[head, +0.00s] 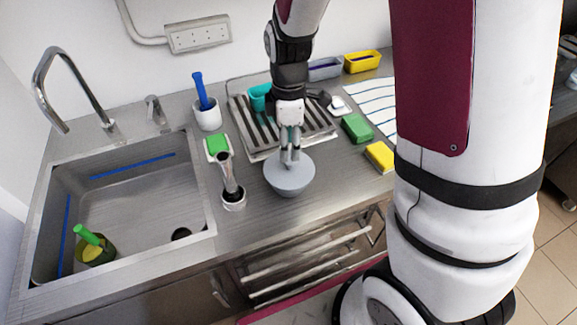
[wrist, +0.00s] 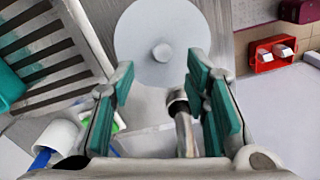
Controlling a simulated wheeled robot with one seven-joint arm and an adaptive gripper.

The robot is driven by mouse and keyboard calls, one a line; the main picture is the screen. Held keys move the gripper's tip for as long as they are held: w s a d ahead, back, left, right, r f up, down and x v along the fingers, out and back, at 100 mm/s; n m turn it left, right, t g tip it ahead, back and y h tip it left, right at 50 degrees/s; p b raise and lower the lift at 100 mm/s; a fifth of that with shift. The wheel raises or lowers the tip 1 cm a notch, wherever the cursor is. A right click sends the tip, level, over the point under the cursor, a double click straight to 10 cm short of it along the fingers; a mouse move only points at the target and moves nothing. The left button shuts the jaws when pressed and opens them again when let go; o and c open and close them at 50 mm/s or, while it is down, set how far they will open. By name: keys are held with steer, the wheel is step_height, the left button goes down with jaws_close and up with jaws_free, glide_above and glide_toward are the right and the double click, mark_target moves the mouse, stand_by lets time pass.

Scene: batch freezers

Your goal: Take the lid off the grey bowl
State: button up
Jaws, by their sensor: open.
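The grey bowl (head: 291,193) stands on the steel counter to the right of the sink. Its pale grey lid (head: 297,176) covers it. In the wrist view the lid (wrist: 140,30) is a round disc with a small round knob (wrist: 162,53) near its middle. My gripper (head: 290,162) is over the lid, pointing down, and hides the knob in the head view. In the wrist view my gripper (wrist: 160,75) is open, its green pads on either side and the knob in the gap beyond the tips. Nothing is held. I cannot tell the exact height of the fingertips above the lid.
A slatted drainer (head: 262,130) with a teal cup (head: 259,97) lies behind the bowl. Green (head: 357,128) and yellow (head: 380,156) sponges lie right. Counter between bowl and sponges is clear.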

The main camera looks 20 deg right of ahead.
mark_target(290, 161)
steer(key=shift+s+f+p, duration=0.2)
steer(key=shift+f+p, duration=0.3)
steer(key=shift+f, duration=2.35)
jaws_close()
